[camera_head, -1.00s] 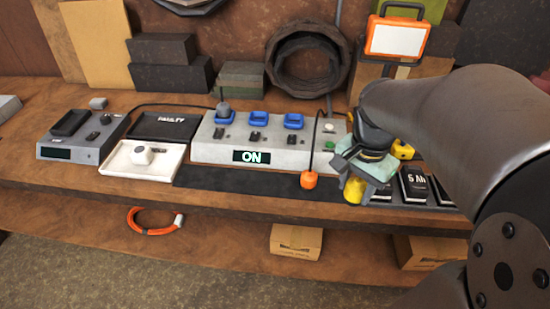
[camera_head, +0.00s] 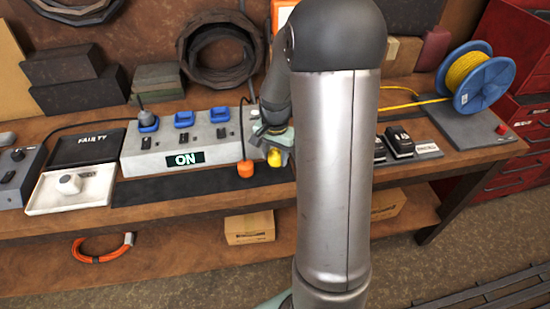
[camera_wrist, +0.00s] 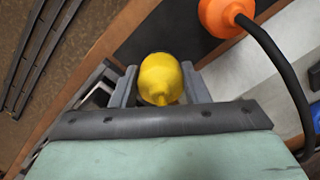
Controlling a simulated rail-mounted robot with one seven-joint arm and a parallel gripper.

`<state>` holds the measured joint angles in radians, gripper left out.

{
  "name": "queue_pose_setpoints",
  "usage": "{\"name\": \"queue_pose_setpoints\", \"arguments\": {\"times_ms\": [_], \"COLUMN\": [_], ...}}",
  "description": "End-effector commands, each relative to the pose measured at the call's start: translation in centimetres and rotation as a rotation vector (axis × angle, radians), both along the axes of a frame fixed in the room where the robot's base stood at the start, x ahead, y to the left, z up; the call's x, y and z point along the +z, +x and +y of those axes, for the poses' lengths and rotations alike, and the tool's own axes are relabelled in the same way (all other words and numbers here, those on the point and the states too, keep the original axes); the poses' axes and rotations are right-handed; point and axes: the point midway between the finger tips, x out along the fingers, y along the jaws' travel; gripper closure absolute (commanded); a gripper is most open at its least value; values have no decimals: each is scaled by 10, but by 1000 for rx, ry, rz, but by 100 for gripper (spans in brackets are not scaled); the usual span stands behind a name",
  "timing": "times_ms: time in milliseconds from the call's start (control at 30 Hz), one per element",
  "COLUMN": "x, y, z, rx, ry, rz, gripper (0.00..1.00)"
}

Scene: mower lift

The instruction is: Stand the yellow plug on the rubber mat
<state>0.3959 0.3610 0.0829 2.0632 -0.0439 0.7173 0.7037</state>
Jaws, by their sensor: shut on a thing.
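The rubber mat (camera_head: 180,188) is a dark strip along the bench in front of the power strip. The mat also shows beyond the plug in the wrist view (camera_wrist: 165,30). The plug appears held above the surface; the gap below it is unclear.
An orange plug (camera_head: 245,169) on a black cord is close left of my gripper. The power strip (camera_head: 150,158) shows "ON", with blue sockets and a grey plug.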

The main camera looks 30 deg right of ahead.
Motion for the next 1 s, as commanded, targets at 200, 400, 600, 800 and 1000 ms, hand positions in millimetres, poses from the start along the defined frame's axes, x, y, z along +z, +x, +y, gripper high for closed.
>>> {"name": "queue_pose_setpoints", "arguments": {"times_ms": [200,400,600,800,1000], "x": [-24,-24,-27,-26,-19], "y": [-1,-1,-1,-1,-1], "z": [0,0,0,0,0], "rx": [1,0,0,0,0], "ry": [0,-1,0,0,-1], "rz": [1,1,1,1,-1], "gripper": [83,83,39,37,37]}}
